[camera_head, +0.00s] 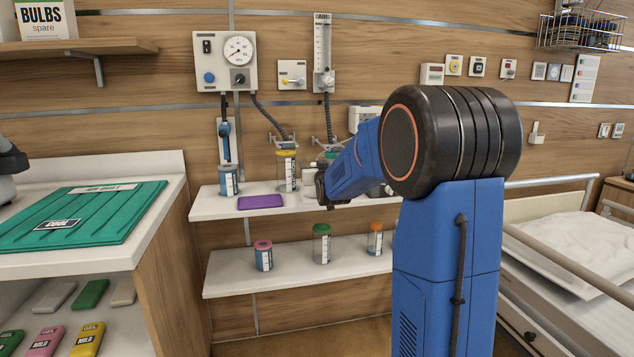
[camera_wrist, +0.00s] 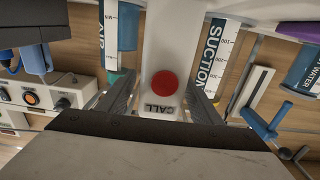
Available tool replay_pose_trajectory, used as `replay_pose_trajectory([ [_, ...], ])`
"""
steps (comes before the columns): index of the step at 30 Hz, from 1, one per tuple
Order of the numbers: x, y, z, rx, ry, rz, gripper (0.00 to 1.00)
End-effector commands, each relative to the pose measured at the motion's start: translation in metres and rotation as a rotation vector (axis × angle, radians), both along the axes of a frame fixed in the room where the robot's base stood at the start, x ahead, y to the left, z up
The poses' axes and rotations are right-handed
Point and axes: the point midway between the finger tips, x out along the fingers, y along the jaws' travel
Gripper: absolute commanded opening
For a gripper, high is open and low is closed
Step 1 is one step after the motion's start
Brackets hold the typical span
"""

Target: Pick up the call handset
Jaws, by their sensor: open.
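The call handset (camera_wrist: 160,45) is a pale body with a round red button and the word CALL, upside down in the wrist view. It lies between the two fingers of my gripper (camera_wrist: 160,104), which is open with one finger at each side of it. I cannot tell whether either finger touches it. In the head view my gripper (camera_head: 321,187) is over the upper wall shelf (camera_head: 225,208), partly hidden by my arm. I cannot make out the handset clearly there.
A purple tray (camera_head: 261,202), a blue-banded jar (camera_head: 228,181) and a yellow-lidded jar (camera_head: 287,171) stand left of my gripper. A container labelled SUCTION (camera_wrist: 211,60) is close beside the handset. A lower shelf (camera_head: 225,287) holds more jars. A bed (camera_head: 575,250) stands at right.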

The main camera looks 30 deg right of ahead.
Motion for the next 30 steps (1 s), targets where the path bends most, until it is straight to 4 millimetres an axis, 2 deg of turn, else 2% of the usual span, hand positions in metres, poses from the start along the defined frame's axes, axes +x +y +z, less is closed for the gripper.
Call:
replay_pose_trajectory([
  [1,0.0,0.0,0.0,0.0,0.0,0.0,0.52],
  [6,0.0,0.0,0.0,0.0,0.0,0.0,0.13],
  [17,-0.002,0.001,0.004,-0.001,-0.002,0.0,0.13],
  [30,-0.004,0.001,0.061,-0.001,-0.004,0.0,0.13],
])
